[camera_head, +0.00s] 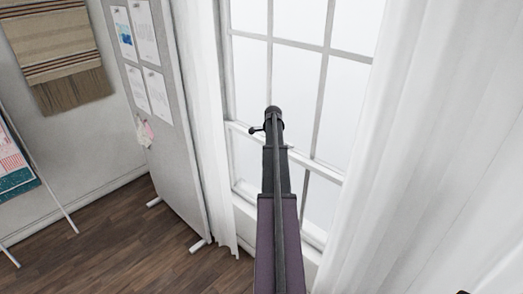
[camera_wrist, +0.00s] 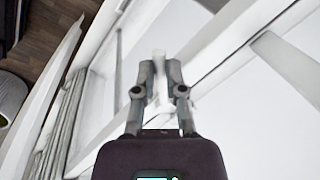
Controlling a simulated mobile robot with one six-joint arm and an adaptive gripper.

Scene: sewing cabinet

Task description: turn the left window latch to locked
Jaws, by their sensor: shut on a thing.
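The window (camera_head: 345,95) has a white frame with several panes and a horizontal meeting rail across its middle. My gripper (camera_head: 273,114) is at the window, near the rail, seen from behind along my arm. In the wrist view, my gripper (camera_wrist: 160,70) has its two grey fingers closed about a small pale piece (camera_wrist: 158,84), which looks like the latch's handle. The piece is blurred and white against white, so its turn angle cannot be told. In the head view, my arm and gripper hide the latch. A small dark part juts left beside the gripper's end.
White curtains hang left (camera_head: 205,110) and right (camera_head: 420,130) of the window. A grey pinboard (camera_head: 178,135) on feet stands left of the left curtain. A striped textile (camera_head: 58,45) hangs on the wall. Wooden floor is open at lower left.

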